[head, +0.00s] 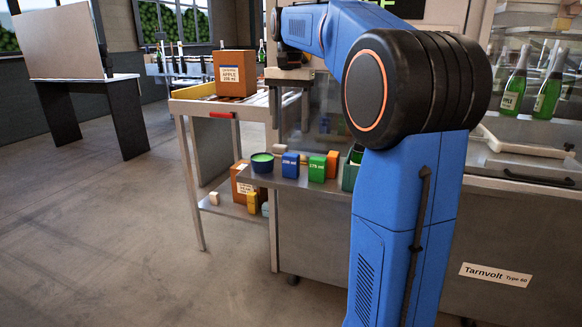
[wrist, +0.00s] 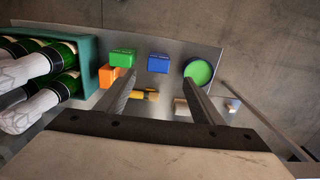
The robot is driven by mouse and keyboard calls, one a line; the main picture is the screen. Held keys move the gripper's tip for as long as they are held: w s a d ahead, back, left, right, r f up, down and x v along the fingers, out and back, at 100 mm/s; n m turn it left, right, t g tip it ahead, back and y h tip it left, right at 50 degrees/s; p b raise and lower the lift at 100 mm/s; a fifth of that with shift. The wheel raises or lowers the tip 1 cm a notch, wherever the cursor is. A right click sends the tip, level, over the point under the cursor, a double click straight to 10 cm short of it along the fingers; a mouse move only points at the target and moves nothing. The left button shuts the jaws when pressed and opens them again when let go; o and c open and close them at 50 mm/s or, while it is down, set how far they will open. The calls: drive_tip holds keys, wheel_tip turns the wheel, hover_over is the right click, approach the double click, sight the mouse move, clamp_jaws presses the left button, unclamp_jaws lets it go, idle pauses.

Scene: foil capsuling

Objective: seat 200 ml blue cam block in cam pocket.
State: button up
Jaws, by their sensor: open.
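The blue cam block (head: 290,165), marked 200 ml, stands on a grey metal shelf (head: 310,189) between a dark blue bowl and a green block. In the wrist view the blue block (wrist: 158,62) shows in the gap just beyond my fingertips. My gripper (wrist: 160,80) is open and empty, with one finger on each side of the view, above the shelf. The block is apart from both fingers. I cannot make out the cam pocket in either view.
A green block (head: 317,168) marked 175 ml, an orange block (head: 332,162) and a bowl (head: 262,163) flank the blue one. A yellow piece (wrist: 147,94) and a beige block (wrist: 182,106) lie nearer. A teal crate of bottles (wrist: 88,58) stands left in the wrist view.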

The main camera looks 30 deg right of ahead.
sight(291, 155)
drive_tip(key=f, duration=1.2)
drive_tip(key=shift+d, duration=0.2)
drive_tip(key=shift+r, duration=0.1)
drive_tip(key=c, duration=1.2)
